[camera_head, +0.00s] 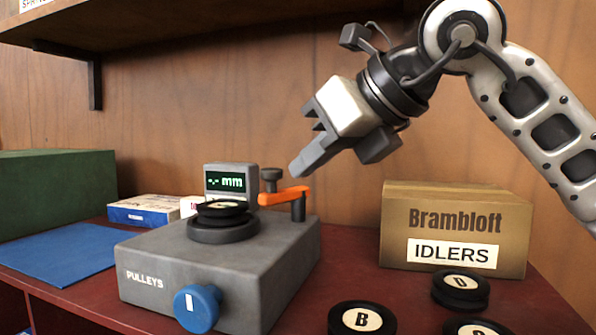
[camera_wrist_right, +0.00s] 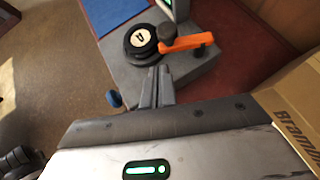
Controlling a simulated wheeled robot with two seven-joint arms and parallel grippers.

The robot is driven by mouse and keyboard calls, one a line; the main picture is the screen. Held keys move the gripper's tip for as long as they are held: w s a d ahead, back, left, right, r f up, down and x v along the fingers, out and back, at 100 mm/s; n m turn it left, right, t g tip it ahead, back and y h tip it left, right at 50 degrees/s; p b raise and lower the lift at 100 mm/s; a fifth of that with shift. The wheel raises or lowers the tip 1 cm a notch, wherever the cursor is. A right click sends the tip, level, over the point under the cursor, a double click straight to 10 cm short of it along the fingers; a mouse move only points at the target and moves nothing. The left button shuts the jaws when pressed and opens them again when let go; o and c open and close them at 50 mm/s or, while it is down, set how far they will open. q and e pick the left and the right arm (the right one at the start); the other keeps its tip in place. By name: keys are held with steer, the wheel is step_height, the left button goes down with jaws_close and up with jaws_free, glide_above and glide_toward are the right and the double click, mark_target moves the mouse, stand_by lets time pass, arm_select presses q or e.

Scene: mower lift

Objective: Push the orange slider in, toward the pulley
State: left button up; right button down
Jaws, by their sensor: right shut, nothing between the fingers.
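The orange slider (camera_head: 283,196) is a short bar on the grey gauge block (camera_head: 270,262), between a dark post and the pulley side. The black pulley (camera_head: 222,207) with a pale label lies flat on the round seat left of the slider. The slider also shows in the right wrist view (camera_wrist_right: 190,42), its left end close to the pulley (camera_wrist_right: 141,39); I cannot tell if they touch. My right gripper (camera_head: 298,172) is shut and empty, fingers pointing down-left above the slider, apparently apart from it. Its fingertips show in the wrist view (camera_wrist_right: 159,72). My left gripper is not in view.
The gauge's small screen (camera_head: 231,181) reads "-.- mm". A blue knob (camera_head: 196,308) is on the block's front. A cardboard IDLERS box (camera_head: 456,205) and several black pulleys, one marked B (camera_head: 361,319), are right. A blue mat (camera_head: 60,254) and green box (camera_head: 58,190) are left.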

steer(key=a+v, duration=0.1)
steer(key=v, duration=0.8)
steer(key=shift+s+r+b, duration=0.3)
steer(key=shift+s, duration=0.2)
